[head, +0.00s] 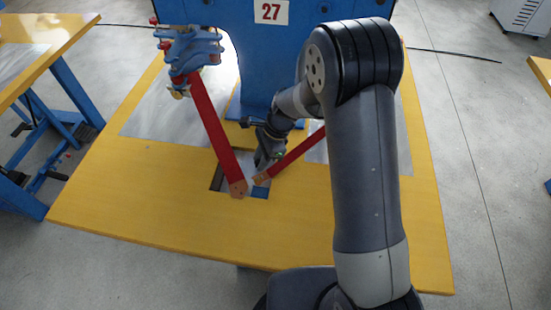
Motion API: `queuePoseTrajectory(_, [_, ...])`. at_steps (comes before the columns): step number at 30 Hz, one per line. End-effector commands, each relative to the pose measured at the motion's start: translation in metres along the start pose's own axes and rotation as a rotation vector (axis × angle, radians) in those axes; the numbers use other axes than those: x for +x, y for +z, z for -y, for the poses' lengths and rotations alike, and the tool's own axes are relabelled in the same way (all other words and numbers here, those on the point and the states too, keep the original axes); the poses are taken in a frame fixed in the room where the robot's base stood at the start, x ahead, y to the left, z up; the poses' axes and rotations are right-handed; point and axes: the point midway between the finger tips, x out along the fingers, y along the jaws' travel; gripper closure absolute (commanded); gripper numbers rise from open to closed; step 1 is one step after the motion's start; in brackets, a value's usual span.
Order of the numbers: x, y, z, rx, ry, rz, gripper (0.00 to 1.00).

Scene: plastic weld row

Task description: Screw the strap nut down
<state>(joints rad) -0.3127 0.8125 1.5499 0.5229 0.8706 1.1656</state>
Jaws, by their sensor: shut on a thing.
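A long red strap (214,130) runs from the blue clamp head (190,45) down to the table, and its brown end lies by the cut-out. A second red strap (298,154) slants down from the right to the same place, partly hidden by my arm. My gripper (264,163) points down between the two straps, low over the cut-out. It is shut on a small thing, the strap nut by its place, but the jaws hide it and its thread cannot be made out.
The yellow table (150,205) has a dark cut-out (217,180) at its middle. Grey plates (160,112) lie on the table. The table's front is clear. Another bench (45,28) stands left.

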Motion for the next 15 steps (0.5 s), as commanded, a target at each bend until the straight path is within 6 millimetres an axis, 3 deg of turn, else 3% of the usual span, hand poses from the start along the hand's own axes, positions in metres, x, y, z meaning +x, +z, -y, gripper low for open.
queuePoseTrajectory(15, [0.025, -0.004, 0.004, -0.024, 0.011, 0.000, 0.96])
